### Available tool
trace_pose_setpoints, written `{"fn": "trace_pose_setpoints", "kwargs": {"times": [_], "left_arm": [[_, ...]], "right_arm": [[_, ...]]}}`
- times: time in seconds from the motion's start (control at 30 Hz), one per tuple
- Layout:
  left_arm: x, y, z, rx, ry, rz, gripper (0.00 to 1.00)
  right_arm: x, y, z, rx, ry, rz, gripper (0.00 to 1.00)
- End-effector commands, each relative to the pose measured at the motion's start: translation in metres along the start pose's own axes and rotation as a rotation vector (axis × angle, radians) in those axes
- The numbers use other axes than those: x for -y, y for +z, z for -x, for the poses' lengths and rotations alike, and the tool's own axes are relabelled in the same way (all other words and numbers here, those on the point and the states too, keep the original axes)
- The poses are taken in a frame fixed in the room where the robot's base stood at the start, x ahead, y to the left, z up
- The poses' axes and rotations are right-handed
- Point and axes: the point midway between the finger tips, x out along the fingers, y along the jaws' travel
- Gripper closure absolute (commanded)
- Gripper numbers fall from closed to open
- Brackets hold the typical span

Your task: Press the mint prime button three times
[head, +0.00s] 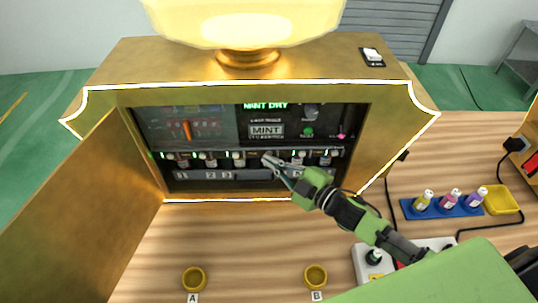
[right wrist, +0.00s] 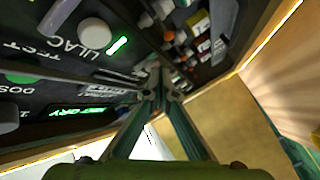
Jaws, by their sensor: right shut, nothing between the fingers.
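The gold perfume machine (head: 128,65) stands on the wooden table with its front open. Its green display (head: 265,106) reads "MINT DRY", and a label (head: 266,131) below reads "MINT". A row of small bottles or nozzles with green lights (head: 239,158) runs along the lower panel. My right gripper (head: 268,160) is shut and empty, reaching into the machine at the middle of this row. In the right wrist view its fingertips (right wrist: 160,82) meet near the panel; contact cannot be told. A white knob (right wrist: 95,33) by "LILAC TEST" shows there. I cannot pick out the mint prime button. My left gripper is out of view.
The gold door (head: 75,215) stands open at the left. Two small yellow dishes, A (head: 194,278) and B (head: 316,275), sit in front. A blue tray (head: 409,209) with three bottles and a yellow tray (head: 503,200) stand at the right. The table between dishes and machine is clear.

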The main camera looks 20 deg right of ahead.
Motion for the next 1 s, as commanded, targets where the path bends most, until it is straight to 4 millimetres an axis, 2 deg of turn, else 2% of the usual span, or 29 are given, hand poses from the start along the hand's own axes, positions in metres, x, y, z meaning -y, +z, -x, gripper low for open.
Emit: {"fn": "trace_pose_setpoints", "kwargs": {"times": [0.47,0.83,1.0], "left_arm": [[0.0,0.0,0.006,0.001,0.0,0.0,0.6],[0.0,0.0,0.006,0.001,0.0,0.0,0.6],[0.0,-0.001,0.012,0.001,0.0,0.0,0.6]], "right_arm": [[0.008,-0.008,0.012,0.002,0.0,-0.002,1.0],[0.009,-0.009,0.013,0.001,0.0,0.0,1.0],[0.017,-0.017,0.024,0.001,-0.001,-0.004,1.0]]}}
